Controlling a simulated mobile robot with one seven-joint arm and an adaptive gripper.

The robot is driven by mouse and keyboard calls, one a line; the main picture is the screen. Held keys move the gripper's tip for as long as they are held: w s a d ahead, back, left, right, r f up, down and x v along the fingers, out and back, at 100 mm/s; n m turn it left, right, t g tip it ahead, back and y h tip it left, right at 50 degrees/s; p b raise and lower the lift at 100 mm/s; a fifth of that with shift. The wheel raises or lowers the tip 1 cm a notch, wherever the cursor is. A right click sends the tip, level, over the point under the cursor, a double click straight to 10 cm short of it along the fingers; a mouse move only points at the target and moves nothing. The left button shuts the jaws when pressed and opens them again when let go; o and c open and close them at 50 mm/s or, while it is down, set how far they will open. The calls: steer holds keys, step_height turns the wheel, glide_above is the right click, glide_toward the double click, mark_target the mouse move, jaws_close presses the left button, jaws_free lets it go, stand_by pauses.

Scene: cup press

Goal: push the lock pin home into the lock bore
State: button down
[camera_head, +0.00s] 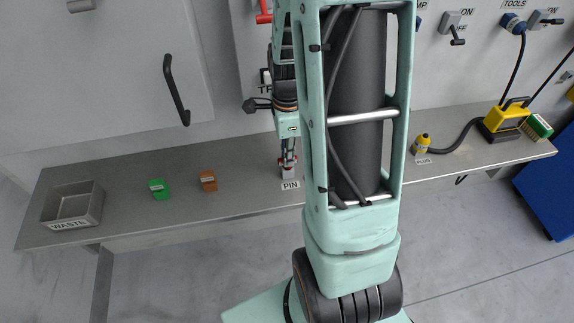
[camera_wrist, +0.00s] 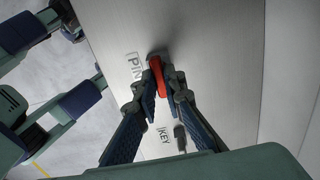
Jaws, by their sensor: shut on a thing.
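My gripper (camera_head: 288,160) is low over the bench, just behind the PIN label. In the wrist view its two fingers (camera_wrist: 162,92) are closed around a red piece, which I take to be the lock pin (camera_wrist: 157,70). In the head view a bit of red shows between the fingertips, with a small grey block (camera_head: 289,172) right below. I cannot tell whether the pin still touches this block or the bench. The lock bore cannot be made out in either view; my arm hides part of the wall and bench.
On the steel bench (camera_head: 125,192) stand a WASTE tray (camera_head: 57,223), a green block (camera_head: 159,190) and an orange block (camera_head: 208,181). A yellow plug (camera_head: 422,144) and yellow unit (camera_head: 505,122) are at right. In the wrist view a dark piece (camera_wrist: 180,137) lies by the KEY label.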

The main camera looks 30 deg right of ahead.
steer(key=shift+f, duration=0.35)
steer(key=c, duration=1.9)
jaws_free()
steer(key=shift+c, duration=0.2)
steer(key=shift+r, duration=0.15)
step_height(320, 180, up, 9)
steer(key=p, duration=0.7)
steer(key=shift+a, duration=0.1)
